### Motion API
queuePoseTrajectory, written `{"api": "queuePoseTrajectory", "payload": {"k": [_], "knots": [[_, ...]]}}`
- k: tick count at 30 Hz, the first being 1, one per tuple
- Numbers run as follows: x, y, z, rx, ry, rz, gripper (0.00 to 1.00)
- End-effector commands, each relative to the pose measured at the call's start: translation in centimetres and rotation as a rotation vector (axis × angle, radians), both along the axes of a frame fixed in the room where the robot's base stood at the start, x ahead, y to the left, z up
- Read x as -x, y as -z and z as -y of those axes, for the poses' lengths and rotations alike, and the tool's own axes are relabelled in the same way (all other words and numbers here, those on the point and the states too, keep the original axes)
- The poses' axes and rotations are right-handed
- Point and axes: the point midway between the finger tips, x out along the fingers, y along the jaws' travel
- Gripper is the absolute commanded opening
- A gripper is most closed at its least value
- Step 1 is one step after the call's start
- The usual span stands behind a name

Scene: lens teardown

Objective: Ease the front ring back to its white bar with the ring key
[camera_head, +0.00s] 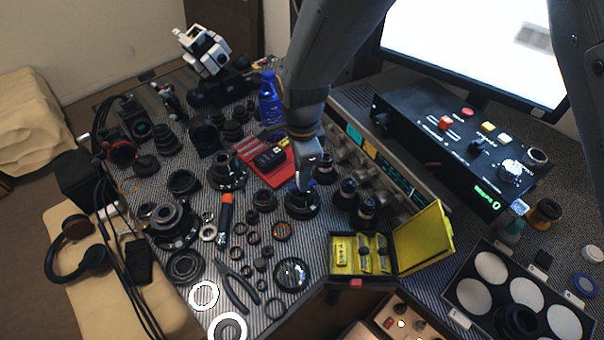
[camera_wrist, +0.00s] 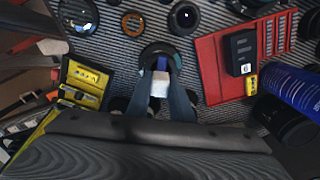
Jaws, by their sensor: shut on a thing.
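My gripper (camera_head: 305,184) reaches down over a dark lens (camera_head: 303,207) on the ribbed mat, right of the mat's middle. In the wrist view its two fingers (camera_wrist: 161,88) are closed on a small piece with a white block and a blue part, which I take for the ring key (camera_wrist: 160,82). The key's blue end points into the round black lens (camera_wrist: 146,53), just beyond the fingertips. I cannot tell whether the key touches the front ring, and I cannot make out a white bar.
A red tray (camera_head: 277,174) with a black item stands behind the lens. Black lenses (camera_head: 366,207) stand close on the right. A yellow case (camera_head: 345,237) lies open in front right. Loose rings, pliers (camera_head: 238,290) and an orange-handled tool (camera_head: 226,213) lie front left.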

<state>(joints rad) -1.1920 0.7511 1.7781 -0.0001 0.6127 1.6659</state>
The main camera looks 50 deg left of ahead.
Motion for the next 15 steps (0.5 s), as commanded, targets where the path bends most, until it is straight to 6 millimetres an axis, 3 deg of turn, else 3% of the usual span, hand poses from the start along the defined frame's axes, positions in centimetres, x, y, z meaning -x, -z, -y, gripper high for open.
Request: {"api": "queuePoseTrajectory", "payload": {"k": [15], "knots": [[0.00,0.57,-0.02,0.000,0.000,0.000,0.00]]}}
